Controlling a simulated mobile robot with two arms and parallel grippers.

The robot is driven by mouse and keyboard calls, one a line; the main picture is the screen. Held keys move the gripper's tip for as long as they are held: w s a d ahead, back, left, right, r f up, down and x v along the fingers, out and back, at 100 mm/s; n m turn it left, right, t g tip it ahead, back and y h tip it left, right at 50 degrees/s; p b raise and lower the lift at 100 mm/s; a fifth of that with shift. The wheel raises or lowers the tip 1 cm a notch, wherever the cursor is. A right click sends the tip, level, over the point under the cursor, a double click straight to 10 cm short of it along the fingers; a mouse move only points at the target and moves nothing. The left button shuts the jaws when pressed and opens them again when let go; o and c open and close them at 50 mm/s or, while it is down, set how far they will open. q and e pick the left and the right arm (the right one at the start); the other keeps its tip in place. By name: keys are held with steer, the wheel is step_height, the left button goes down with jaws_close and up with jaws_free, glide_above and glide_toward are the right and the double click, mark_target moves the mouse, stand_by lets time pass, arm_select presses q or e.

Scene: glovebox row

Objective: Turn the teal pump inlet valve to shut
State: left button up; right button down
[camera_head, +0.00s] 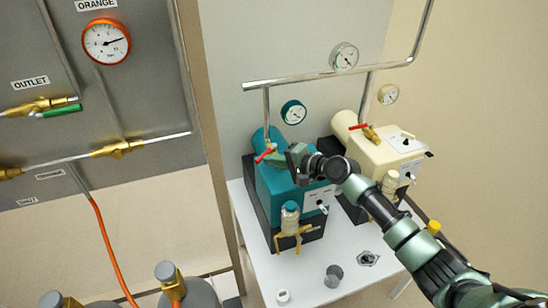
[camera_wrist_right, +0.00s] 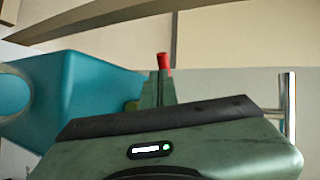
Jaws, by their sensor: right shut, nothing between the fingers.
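The teal pump (camera_head: 278,190) stands on the white bench, below a vertical pipe. Its inlet valve has a red lever (camera_head: 264,156) at the top of the pump, slanting down to the left in the head view. My right gripper (camera_head: 278,158) is shut and empty, with its fingertips right at the lever. In the right wrist view the red lever end (camera_wrist_right: 163,60) shows just beyond the fingertips of my gripper (camera_wrist_right: 160,80); I cannot tell whether they touch it. The teal pump body (camera_wrist_right: 80,90) shows at left there. The valve body is mostly hidden behind the gripper. My left gripper is out of view.
A cream pump (camera_head: 382,152) with its own red valve lever (camera_head: 358,127) stands to the right, close to my right arm. A horizontal pipe (camera_head: 300,80) and gauges are above. A grey cup (camera_head: 334,275) stands on the bench (camera_head: 300,270). A gas panel (camera_head: 90,140) is at left.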

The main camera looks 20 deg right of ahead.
mark_target(260, 158)
steer(key=shift+w+a+r+m+h+p, duration=0.15)
steer(key=shift+a+m+h+p, duration=0.2)
steer(key=shift+p, duration=0.7)
steer(key=shift+w+a+p, duration=0.15)
steer(key=shift+a+p, duration=0.1)
steer(key=shift+p, duration=0.3)
steer(key=shift+w+a+f, duration=0.2)
steer(key=shift+w+a, duration=0.25)
steer(key=shift+a, duration=0.15)
steer(key=shift+w+a, duration=0.5)
steer(key=shift+w, duration=0.2)
steer(key=shift+a, duration=0.1)
